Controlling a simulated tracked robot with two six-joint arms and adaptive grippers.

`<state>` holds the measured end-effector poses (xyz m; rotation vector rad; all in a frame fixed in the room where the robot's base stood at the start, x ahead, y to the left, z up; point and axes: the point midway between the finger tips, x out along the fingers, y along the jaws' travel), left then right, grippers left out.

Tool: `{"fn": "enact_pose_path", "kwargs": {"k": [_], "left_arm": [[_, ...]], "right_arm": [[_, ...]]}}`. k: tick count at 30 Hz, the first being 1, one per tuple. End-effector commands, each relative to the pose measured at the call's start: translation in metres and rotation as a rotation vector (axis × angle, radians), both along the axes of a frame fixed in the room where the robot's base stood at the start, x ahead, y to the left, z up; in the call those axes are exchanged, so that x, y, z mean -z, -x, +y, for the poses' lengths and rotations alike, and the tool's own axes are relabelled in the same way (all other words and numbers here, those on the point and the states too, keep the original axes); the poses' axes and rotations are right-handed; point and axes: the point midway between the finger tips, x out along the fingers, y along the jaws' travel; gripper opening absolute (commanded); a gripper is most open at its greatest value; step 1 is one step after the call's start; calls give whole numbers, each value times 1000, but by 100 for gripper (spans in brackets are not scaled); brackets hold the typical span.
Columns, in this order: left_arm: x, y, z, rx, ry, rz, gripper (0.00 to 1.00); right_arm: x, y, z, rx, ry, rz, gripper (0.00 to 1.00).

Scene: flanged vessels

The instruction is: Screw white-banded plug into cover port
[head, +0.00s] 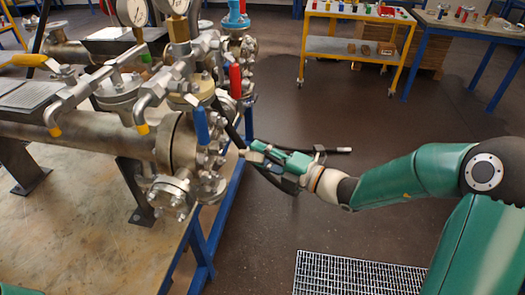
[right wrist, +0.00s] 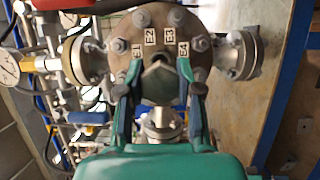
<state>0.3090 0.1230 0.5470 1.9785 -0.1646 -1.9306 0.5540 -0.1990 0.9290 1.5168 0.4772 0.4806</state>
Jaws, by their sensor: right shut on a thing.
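My right gripper (head: 250,152) reaches in from the right to the end of the large horizontal vessel (head: 110,138). My left gripper is not in view.
Blue-handled (head: 201,125) and red-handled (head: 235,80) valves stand close to the right gripper. Flanged side branches (right wrist: 240,55) flank the cover. A yellow trolley (head: 350,45) stands at the back. The floor right of the vessel stand is clear, with a metal grating (head: 350,275) in front.

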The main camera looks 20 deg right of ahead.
Motion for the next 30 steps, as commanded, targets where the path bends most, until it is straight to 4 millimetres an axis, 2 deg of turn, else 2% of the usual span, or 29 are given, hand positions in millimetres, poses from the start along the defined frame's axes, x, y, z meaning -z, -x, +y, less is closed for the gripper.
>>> {"fn": "enact_pose_path", "kwargs": {"k": [9,24,30], "left_arm": [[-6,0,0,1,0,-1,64],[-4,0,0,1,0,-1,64],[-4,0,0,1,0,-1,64]], "right_arm": [[-2,3,-13,30,-3,1,0],[0,-21,26,20,-3,-2,0],[0,-26,33,19,-3,0,0]]}}
